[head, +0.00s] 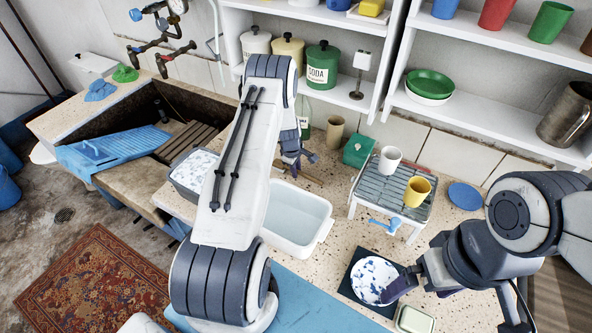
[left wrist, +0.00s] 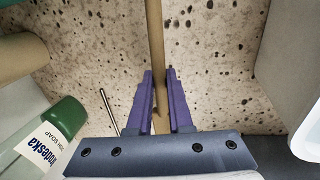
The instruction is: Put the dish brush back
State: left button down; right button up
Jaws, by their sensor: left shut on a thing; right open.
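My left gripper (head: 297,158) is low over the speckled counter behind the white basin, partly hidden by my arm. In the left wrist view its purple fingers (left wrist: 160,78) are shut on a slim wooden handle (left wrist: 155,35), apparently the dish brush's. The handle runs out past the fingertips, and I cannot make out the bristle head. A tan cup (head: 335,131) stands upright on the counter just right of this gripper. My right gripper (head: 402,285) is open at the right edge of a blue-and-white speckled dish (head: 372,278).
A white basin (head: 298,208) sits right in front of my left gripper. A green-capped soap bottle (left wrist: 40,140) is close beside it. A grey rack (head: 385,187) carries a white mug (head: 390,160) and a yellow mug (head: 417,190); a light-blue utensil (head: 385,226) lies before it.

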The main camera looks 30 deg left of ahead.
pick_arm(q)
jog(key=shift+f, duration=0.5)
jog(key=shift+f, duration=0.1)
jog(key=shift+f+b, duration=0.3)
jog(key=shift+b, duration=0.1)
jog(key=c, duration=0.8)
grip_release()
jog(key=shift+r, duration=0.1)
jog(key=shift+c, duration=0.2)
